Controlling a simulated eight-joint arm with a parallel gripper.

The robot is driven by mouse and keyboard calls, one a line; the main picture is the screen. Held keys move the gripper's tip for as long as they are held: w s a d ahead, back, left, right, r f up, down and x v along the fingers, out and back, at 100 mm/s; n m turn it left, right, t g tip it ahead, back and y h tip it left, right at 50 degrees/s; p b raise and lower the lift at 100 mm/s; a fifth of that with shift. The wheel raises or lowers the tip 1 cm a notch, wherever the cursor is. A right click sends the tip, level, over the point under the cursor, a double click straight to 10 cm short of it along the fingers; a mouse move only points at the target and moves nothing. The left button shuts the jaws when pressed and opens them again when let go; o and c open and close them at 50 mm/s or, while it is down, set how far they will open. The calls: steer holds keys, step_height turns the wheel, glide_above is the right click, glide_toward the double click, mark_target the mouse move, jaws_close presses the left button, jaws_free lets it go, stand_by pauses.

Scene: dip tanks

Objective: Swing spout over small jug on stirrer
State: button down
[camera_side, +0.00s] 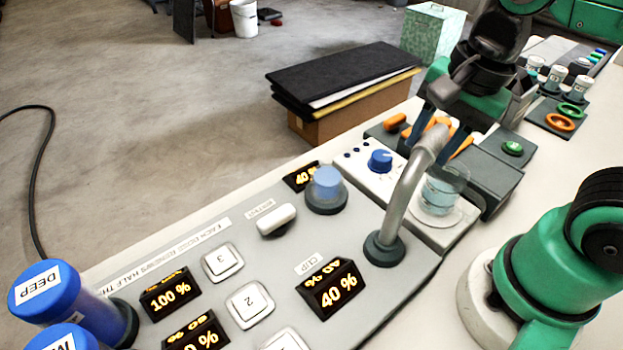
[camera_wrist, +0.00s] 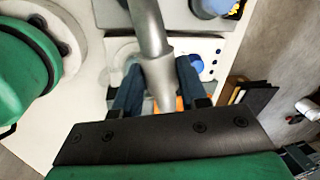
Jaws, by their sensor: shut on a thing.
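The spout (camera_side: 398,205) is a bent silver pipe rising from a dark round base on the grey control panel. My gripper (camera_side: 441,126) is shut around the spout's upper end; in the wrist view its blue fingers (camera_wrist: 158,86) lie either side of the nozzle. The small glass jug (camera_side: 440,190) holds some clear bluish liquid and stands on the white stirrer (camera_side: 366,178), which has a blue knob. In the side view the spout's end is above and beside the jug, overlapping its rim. In the wrist view spout and fingers partly hide the stirrer top (camera_wrist: 122,46); exact alignment is unclear.
The panel carries numbered buttons (camera_side: 222,262), lit displays (camera_side: 333,290) and a blue-capped post (camera_side: 327,184). Orange pieces (camera_side: 396,122) lie behind the stirrer. Small jars (camera_side: 556,77) stand at the far right.

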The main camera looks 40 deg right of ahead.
steer(key=shift+c, duration=2.4)
jaws_free()
steer(key=shift+s+d+r, duration=0.1)
steer(key=shift+s+r, duration=0.1)
steer(key=shift+r, duration=0.7)
steer(key=shift+s+r, duration=0.15)
steer(key=shift+r, duration=0.8)
steer(key=shift+s+d+r, duration=0.1)
steer(key=shift+s+r, duration=0.1)
steer(key=shift+r, duration=0.7)
